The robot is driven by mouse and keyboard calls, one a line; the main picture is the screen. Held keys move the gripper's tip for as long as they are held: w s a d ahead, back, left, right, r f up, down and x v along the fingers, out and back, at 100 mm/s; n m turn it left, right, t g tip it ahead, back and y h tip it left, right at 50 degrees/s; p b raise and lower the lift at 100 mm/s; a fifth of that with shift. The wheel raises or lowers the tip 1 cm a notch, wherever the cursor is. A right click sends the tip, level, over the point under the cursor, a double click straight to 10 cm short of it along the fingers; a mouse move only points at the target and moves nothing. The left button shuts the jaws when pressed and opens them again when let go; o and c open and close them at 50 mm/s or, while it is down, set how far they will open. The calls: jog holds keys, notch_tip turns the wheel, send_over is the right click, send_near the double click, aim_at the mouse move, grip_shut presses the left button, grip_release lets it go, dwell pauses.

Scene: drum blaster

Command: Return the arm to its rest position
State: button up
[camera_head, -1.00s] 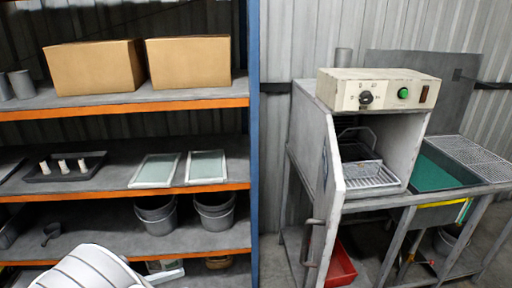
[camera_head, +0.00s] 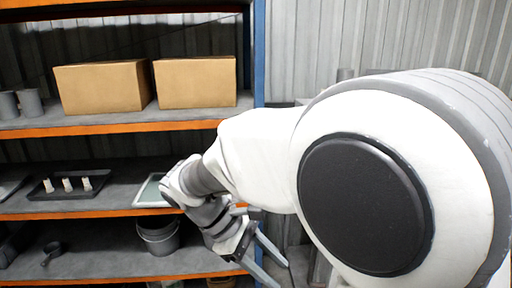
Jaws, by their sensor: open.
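My white arm is raised and bent across the middle and right of the head view, close to the camera. My gripper (camera_head: 268,262) hangs at its end, in front of the shelf's right post, with its two grey fingers apart and nothing seen between them. The fingertips reach near the bottom edge of the picture. The arm hides nearly all of the machine on the right.
A shelf with orange edges (camera_head: 110,128) stands at the left. It holds two cardboard boxes (camera_head: 102,87) (camera_head: 195,81), a dark tray (camera_head: 68,196) with white pieces, a framed panel (camera_head: 150,192) and a grey bucket (camera_head: 158,236). A blue post (camera_head: 259,50) bounds it.

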jog(key=s+d+r+m+t+y, duration=0.5)
jog(key=s+d+m+y, duration=0.3)
jog(key=d+m, duration=0.3)
jog(key=shift+s+m+t, duration=0.65)
jog(key=shift+m+t, duration=0.05)
jog(key=shift+m, duration=0.1)
jog(key=shift+w+r, duration=0.1)
